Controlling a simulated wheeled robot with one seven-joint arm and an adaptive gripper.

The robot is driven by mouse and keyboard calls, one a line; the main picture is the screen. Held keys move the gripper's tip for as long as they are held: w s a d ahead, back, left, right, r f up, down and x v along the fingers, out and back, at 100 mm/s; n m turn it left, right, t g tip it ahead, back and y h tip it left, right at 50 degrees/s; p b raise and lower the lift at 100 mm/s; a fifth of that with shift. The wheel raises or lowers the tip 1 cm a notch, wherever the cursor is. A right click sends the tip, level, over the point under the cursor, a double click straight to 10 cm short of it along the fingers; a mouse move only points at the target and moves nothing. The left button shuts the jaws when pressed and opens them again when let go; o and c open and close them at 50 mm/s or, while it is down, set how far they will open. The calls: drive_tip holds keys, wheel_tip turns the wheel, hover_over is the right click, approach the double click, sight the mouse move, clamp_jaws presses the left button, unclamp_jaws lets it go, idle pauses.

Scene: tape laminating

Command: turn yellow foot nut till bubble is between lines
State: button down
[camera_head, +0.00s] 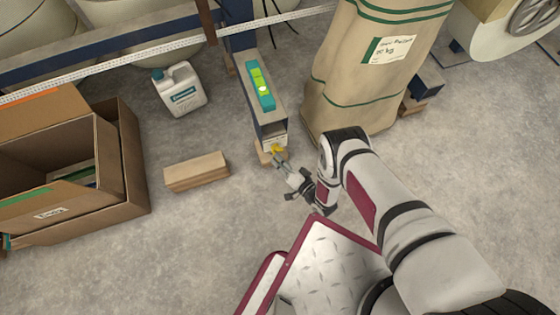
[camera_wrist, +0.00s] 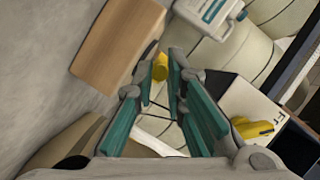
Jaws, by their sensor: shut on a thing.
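A teal spirit level (camera_head: 267,101) with a bright green vial lies on top of the dark beam (camera_head: 250,97). A pale spot shows in the vial, but its lines and the bubble's place between them are too small to tell. The yellow foot nut (camera_head: 276,148) is at the beam's near end, low down. My gripper (camera_head: 280,158) reaches it from the near right. In the wrist view the teal-padded fingers (camera_wrist: 167,58) are shut on a yellow piece (camera_wrist: 160,68), the nut, partly hidden by them. Another yellow part (camera_wrist: 253,128) shows by a white marked panel (camera_wrist: 248,103).
A wooden block (camera_head: 196,172) lies left of the beam's foot. A white jug (camera_head: 180,91) stands behind it. An open cardboard box (camera_head: 125,160) is at the left. A large paper sack (camera_head: 350,95) stands close on the right. Bare floor lies in front of the block.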

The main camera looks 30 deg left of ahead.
drive_tip(key=shift+w+d+n+g, duration=0.2)
drive_tip(key=shift+w+n+g, duration=0.2)
drive_tip(key=shift+g, duration=0.1)
drive_tip(key=shift+w+d+n+g+y, duration=0.2)
drive_tip(key=shift+w+n+g+y, duration=0.15)
drive_tip(key=shift+n+g, duration=0.45)
drive_tip(key=c, duration=1.6)
unclamp_jaws()
drive_tip(key=shift+c, duration=0.2)
drive_tip(key=v, duration=1.2)
